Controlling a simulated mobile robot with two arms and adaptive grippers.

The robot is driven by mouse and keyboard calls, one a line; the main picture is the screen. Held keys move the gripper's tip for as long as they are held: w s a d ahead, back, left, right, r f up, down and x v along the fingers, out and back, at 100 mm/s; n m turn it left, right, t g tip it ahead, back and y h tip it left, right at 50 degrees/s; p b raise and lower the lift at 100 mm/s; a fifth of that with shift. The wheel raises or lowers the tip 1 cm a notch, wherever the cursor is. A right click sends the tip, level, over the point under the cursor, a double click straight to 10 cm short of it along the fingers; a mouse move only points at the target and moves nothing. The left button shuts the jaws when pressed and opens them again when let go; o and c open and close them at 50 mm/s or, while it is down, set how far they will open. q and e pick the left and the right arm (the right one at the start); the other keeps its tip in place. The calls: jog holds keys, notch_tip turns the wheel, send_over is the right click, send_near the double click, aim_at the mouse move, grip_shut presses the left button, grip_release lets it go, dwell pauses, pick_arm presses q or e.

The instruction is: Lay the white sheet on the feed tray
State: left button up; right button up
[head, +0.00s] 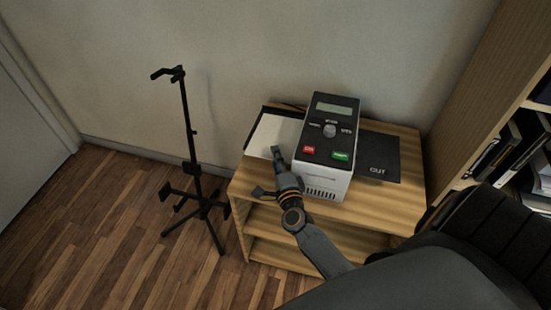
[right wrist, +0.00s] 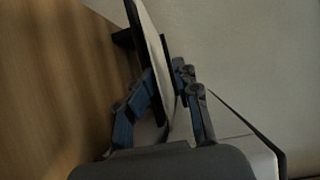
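The white sheet (head: 268,132) lies over the black feed tray (head: 283,110) on the left side of the boxy machine (head: 327,145); the tray's dark rim shows along its back and left. My right gripper (head: 276,151) is at the sheet's front edge. In the right wrist view its fingers (right wrist: 160,68) close in on the thin white sheet (right wrist: 158,32) from both sides. The sheet runs close along the dark tray edge (right wrist: 132,14); I cannot tell whether it rests fully on it. My left gripper is not in view.
The machine stands on a wooden shelf unit (head: 400,206), with a black OUT tray (head: 376,156) at its right. A black stand (head: 191,130) is on the floor to the left. A bookcase (head: 470,90) rises at the right. The wall is close behind.

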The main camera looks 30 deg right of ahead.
jog(key=v, duration=1.2)
